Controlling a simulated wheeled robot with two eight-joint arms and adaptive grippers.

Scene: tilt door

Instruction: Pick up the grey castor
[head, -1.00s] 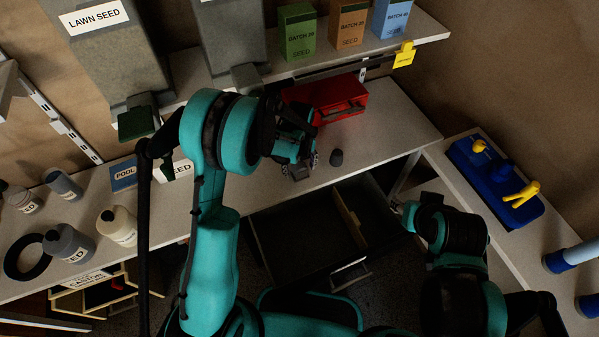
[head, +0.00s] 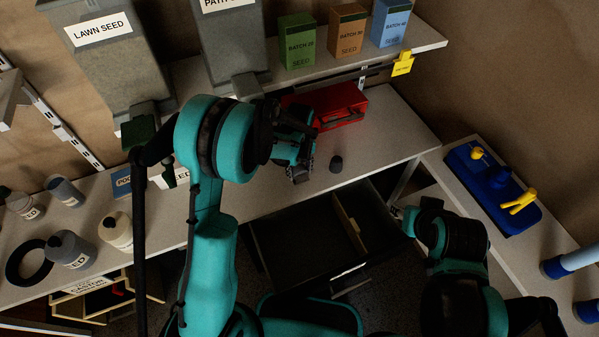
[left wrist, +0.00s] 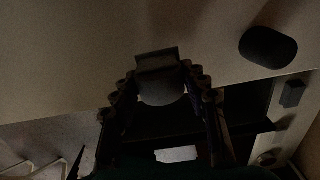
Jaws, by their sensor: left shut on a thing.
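My left gripper (head: 302,172) is over the front part of the workbench, to the left of a small dark cylinder. In the left wrist view its two fingers (left wrist: 160,88) are closed around a grey piece, the grey castor (left wrist: 160,95), with a squarish plate and a rounded lower part. In the head view the castor is mostly hidden by the fingers. Whether it touches the bench is hard to tell. My right gripper (head: 400,213) is at the right, by the open drawer; its fingers are too small and dark to read.
The dark cylinder (head: 336,163) stands on the bench and shows in the left wrist view (left wrist: 268,47). A red box (head: 345,103) is behind it. An open drawer (head: 300,245) juts out below the bench edge. Bottles (head: 70,250) stand left; a blue tray (head: 495,185) lies right.

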